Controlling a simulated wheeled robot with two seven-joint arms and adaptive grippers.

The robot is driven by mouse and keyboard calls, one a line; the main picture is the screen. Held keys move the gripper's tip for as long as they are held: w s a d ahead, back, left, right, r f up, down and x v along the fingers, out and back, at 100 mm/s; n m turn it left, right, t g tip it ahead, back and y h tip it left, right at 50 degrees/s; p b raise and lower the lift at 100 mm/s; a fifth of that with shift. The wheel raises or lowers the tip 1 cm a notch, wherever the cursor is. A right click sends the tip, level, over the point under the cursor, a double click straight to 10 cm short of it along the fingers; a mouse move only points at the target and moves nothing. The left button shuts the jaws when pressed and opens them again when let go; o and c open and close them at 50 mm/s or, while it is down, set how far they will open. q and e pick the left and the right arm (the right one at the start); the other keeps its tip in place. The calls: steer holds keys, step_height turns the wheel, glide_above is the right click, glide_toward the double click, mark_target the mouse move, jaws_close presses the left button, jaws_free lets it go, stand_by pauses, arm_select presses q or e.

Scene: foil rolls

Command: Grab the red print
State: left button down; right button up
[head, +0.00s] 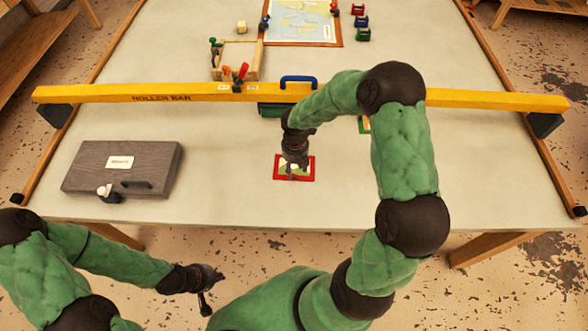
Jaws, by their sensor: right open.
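The red print (308,176) is a small red-bordered card with a pale and green picture. It lies flat on the table in front of the yellow bar in the head view. My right gripper (291,171) points down at the print and covers part of its upper middle. It is open, and I cannot tell whether its fingers touch the card. My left gripper (206,292) is off the front edge of the table at the lower left. It looks empty, but its finger spread is too small to judge.
A yellow roller bar (180,92) spans the table. A grey case (85,165) lies at the left, a white-topped item (104,191) by its front. Behind the bar are a wooden tray (252,62), a framed map (268,43) and small coloured blocks (361,22). The front right is clear.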

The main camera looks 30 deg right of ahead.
mark_target(294, 174)
steer(key=f, duration=0.1)
steer(key=f+b, duration=0.1)
steer(key=f, duration=0.3)
steer(key=shift+w+a+b, duration=0.15)
steer(key=shift+w+b, duration=0.1)
steer(key=shift+b, duration=0.05)
steer(key=shift+r, duration=0.1)
jaws_close()
